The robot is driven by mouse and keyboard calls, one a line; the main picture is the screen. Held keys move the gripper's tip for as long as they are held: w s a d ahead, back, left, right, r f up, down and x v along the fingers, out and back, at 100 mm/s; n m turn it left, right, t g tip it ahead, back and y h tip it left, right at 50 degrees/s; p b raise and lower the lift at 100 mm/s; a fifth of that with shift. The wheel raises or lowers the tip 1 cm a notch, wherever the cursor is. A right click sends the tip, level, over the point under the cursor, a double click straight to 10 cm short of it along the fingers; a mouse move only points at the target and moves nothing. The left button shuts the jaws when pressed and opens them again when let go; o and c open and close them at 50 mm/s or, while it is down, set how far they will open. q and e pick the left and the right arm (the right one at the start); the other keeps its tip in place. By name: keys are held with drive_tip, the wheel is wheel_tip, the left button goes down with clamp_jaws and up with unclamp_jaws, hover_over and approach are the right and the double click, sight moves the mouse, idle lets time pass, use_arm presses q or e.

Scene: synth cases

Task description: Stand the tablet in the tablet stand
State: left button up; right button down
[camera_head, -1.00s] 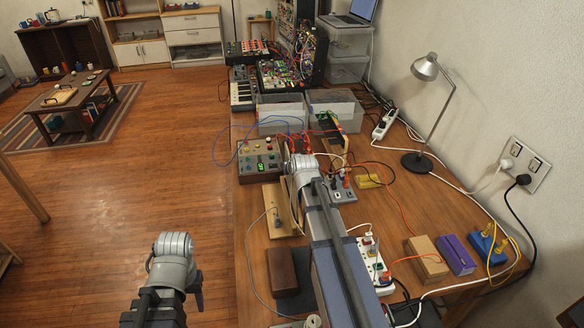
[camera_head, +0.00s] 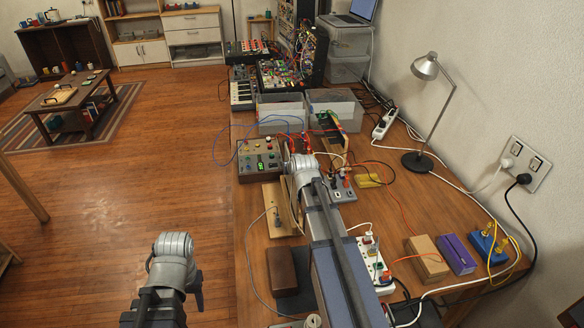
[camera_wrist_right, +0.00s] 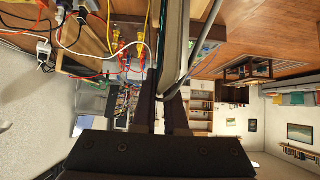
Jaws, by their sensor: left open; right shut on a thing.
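My right gripper (camera_wrist_right: 164,112) is shut on a thin, flat thing seen nearly edge-on in the right wrist view, which I take to be the tablet (camera_wrist_right: 174,40). It has a pale face and a rounded grey edge. In the head view my right wrist hides the gripper and most of what it holds, over the workbench. I cannot pick out the tablet stand for certain. My left gripper (camera_head: 198,292) is open and empty over the floor, left of the workbench; its fingers are mostly hidden by its wrist.
On the workbench are a knobbed control box (camera_head: 261,158), a wooden board (camera_head: 283,222), a brown block (camera_head: 281,268), a power strip (camera_head: 368,254), several cables and a desk lamp (camera_head: 424,68). Clear bins (camera_head: 281,124) stand behind.

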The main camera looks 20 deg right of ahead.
drive_tip(key=shift+f+b, duration=2.2)
drive_tip(key=shift+f, duration=0.05)
drive_tip(key=c, duration=0.9)
unclamp_jaws()
drive_tip(key=shift+s, duration=0.1)
drive_tip(key=p+v, duration=0.5)
drive_tip(key=v, duration=0.3)
drive_tip(key=shift+f, duration=0.1)
